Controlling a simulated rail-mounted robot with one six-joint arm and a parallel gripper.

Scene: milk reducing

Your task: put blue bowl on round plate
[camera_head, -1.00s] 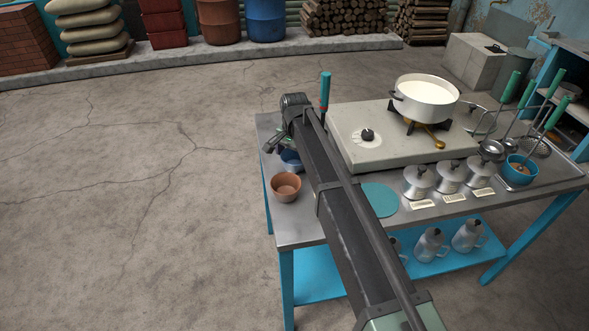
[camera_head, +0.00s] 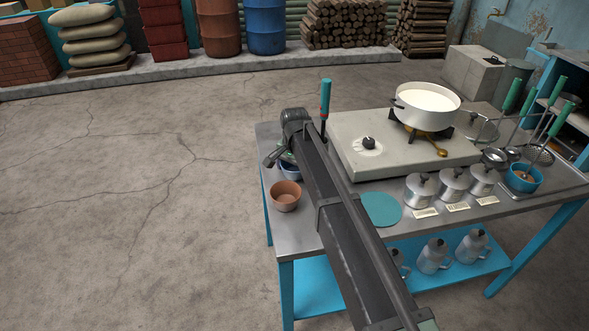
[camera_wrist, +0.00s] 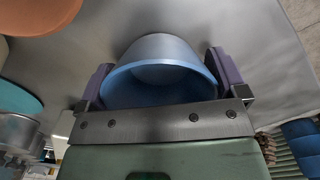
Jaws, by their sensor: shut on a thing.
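The blue bowl (camera_wrist: 160,60) sits between the two purple fingers of my gripper (camera_wrist: 160,78) in the wrist view, its rim facing the gripper's base. My gripper is shut on it. In the head view the blue bowl (camera_head: 289,171) is partly hidden behind my arm, near the left edge of the table. Whether it touches the tabletop is unclear. The round plate (camera_head: 381,209) is a flat teal disc on the table, right of my arm and apart from the bowl. Part of the teal disc (camera_wrist: 18,101) shows at the left edge of the wrist view.
A terracotta bowl (camera_head: 285,196) stands just in front of the blue bowl. A stove slab (camera_head: 362,165) with a pot of milk (camera_head: 427,106) is behind the plate. Several metal canisters (camera_head: 419,189) stand right of the plate. A turquoise-handled tool (camera_head: 325,100) stands upright behind my arm.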

